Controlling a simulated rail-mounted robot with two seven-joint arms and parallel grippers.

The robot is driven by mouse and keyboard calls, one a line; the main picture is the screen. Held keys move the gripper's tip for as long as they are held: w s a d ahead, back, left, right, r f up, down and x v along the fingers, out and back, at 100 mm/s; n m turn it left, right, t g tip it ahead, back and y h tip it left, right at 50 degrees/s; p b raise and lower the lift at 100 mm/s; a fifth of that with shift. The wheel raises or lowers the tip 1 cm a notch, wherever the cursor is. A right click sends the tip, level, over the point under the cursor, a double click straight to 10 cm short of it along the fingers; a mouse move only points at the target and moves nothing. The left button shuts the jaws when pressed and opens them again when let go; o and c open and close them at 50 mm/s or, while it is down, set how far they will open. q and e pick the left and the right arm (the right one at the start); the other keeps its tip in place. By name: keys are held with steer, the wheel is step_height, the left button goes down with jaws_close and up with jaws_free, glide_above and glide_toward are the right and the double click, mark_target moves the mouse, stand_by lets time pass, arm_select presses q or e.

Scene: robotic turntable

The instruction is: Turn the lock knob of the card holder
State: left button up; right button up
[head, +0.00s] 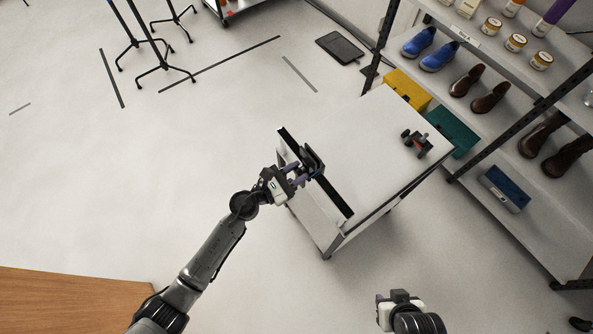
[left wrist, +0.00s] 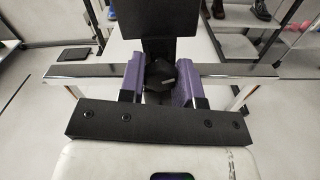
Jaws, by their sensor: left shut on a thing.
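The card holder (head: 312,160) is a black piece mounted on a rail along the near-left edge of the white table. In the left wrist view its dark upright plate (left wrist: 158,18) rises at the top centre. The dark lock knob (left wrist: 160,75) sits below the plate. My left gripper (head: 296,176) reaches it from the left, and in the left wrist view its two purple fingers (left wrist: 158,80) stand on either side of the knob, closed on it. My right gripper (head: 398,300) is low in the head view, away from the table, and its fingers do not show clearly.
The white table (head: 360,130) is mostly bare, with a small black and red item (head: 416,142) at its right. A shelf (head: 510,80) with shoes and jars stands at the right. Black stands (head: 155,60) are at the upper left. A wooden surface (head: 70,300) lies at the lower left.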

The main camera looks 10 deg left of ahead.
arm_select(q)
steer(key=shift+r+n, duration=0.1)
steer(key=shift+n, duration=0.3)
steer(key=shift+c, duration=0.2)
steer(key=shift+n+p, duration=0.5)
steer(key=shift+n, duration=0.5)
steer(key=o, duration=0.9)
steer(key=shift+o, duration=0.2)
steer(key=b+v, duration=0.2)
steer(key=v, duration=1.2)
